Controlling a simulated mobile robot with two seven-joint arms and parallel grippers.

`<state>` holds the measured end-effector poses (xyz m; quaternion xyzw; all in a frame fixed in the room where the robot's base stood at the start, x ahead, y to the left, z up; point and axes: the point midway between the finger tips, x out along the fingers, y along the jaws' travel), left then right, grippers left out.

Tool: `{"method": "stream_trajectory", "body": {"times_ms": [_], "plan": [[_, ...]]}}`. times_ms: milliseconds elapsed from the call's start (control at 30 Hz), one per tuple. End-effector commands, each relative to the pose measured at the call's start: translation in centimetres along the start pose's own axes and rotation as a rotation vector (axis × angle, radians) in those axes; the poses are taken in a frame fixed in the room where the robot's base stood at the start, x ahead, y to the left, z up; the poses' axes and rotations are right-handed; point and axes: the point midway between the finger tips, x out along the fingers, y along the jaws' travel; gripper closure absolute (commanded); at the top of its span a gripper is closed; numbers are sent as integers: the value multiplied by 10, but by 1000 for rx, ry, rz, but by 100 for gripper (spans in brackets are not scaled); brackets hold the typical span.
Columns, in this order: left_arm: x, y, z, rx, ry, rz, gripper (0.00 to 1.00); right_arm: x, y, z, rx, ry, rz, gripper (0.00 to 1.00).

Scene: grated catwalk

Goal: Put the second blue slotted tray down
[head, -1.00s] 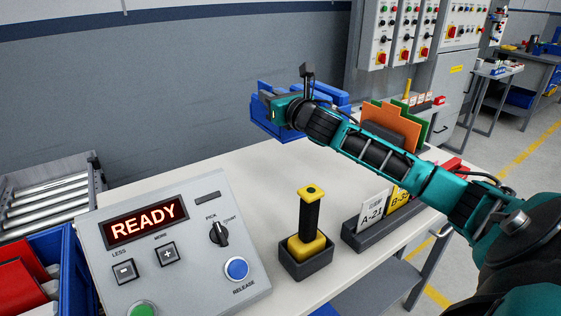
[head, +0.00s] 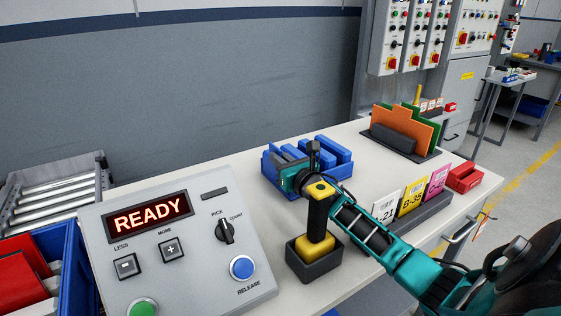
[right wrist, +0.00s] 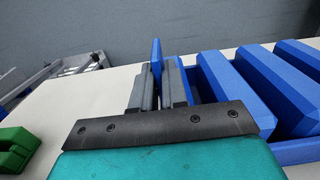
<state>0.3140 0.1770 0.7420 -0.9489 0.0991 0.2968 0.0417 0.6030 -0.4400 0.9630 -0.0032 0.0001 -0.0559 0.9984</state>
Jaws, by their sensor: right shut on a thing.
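The blue slotted tray (head: 268,165) is on or just above the white table, toward its back edge; the arm hides its front part, and I cannot tell if its base touches. Several blue bars stand in its slots. My right gripper (head: 291,180) is at the tray's near left side. In the right wrist view, the gripper (right wrist: 158,88) is shut on a thin upright blue wall of the tray, and the tray (right wrist: 295,150) extends to the right with its bars. Only one such tray is clear to me. My left gripper is not in view.
A grey control box (head: 185,255) reading READY stands at the front left. A black-and-yellow handle in a dark holder (head: 313,262) stands close to my right arm. Label cards (head: 411,197), a red block (head: 464,177) and an orange-and-green card rack (head: 405,130) are to the right.

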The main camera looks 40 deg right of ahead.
Motion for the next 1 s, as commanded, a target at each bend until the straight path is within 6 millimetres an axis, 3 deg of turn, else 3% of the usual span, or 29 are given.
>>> {"method": "stream_trajectory", "body": {"times_ms": [267,300,567,833,1000], "plan": [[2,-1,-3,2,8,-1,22,0,0,1,-3,-5,1,100],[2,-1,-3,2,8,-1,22,0,0,-1,0,-1,0,85],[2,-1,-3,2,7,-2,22,0,0,0,0,-1,0,62],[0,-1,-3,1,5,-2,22,0,0,1,0,-1,0,62],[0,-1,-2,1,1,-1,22,-14,0,-1,-1,2,0,62]]}}
